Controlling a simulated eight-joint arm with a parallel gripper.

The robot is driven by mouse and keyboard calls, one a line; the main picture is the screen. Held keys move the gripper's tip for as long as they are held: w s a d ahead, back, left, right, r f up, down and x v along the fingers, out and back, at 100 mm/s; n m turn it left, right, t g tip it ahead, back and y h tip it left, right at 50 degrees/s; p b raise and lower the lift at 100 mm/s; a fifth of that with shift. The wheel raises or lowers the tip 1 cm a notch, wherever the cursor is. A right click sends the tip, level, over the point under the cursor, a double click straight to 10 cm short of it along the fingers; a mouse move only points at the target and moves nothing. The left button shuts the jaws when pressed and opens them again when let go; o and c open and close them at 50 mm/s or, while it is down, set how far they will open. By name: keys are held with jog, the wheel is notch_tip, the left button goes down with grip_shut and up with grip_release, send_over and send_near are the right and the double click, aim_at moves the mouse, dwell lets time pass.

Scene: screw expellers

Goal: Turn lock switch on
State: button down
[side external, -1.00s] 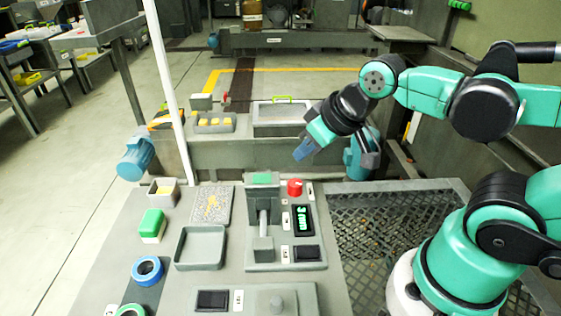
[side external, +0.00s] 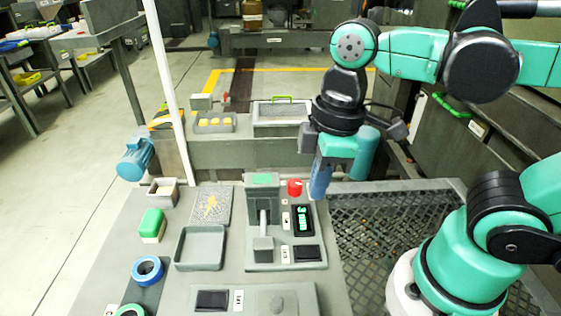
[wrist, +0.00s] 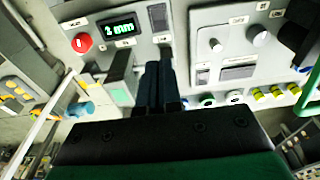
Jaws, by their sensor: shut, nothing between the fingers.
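A grey control panel (side external: 256,255) stands on the table, with a red round knob (side external: 295,187) at its upper right corner. The knob also shows in the wrist view (wrist: 82,42), at upper left. Several dark rocker-type switches are on the panels, such as one below the display (side external: 307,253) and one on the front panel (side external: 212,300). The labels are too small to read, so I cannot tell which is the lock switch. My gripper (side external: 318,188) is shut and empty, pointing down just right of the red knob. Its fingers (wrist: 160,75) show in the wrist view.
A digital display (side external: 303,219) sits beside an upright grey lever (side external: 263,232). An empty grey tray (side external: 200,248), a green-and-white block (side external: 152,225) and a blue tape roll (side external: 147,270) lie to the left. A mesh grate (side external: 390,235) lies at right.

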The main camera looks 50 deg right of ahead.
aim_at(302, 250)
jog(key=shift+w+a+f, duration=0.15)
jog(key=shift+w+f, duration=0.05)
jog(key=shift+f, duration=1.9)
jog(key=shift+w+a+f, duration=0.15)
jog(key=shift+a+f, duration=0.05)
jog(key=shift+f, duration=1.9)
jog(key=shift+w+a+f, duration=0.15)
jog(key=shift+w+f, duration=0.05)
jog(key=shift+f, duration=1.9)
jog(key=shift+f, duration=0.1)
jog(key=shift+w+a+f+g+h, duration=0.1)
jog(key=shift+g+h, duration=0.3)
jog(key=shift+s+d+r, duration=0.25)
jog(key=shift+s+d, duration=0.35)
jog(key=shift+r, duration=0.1)
notch_tip(302, 250, up, 14)
jog(key=w+a, duration=0.1)
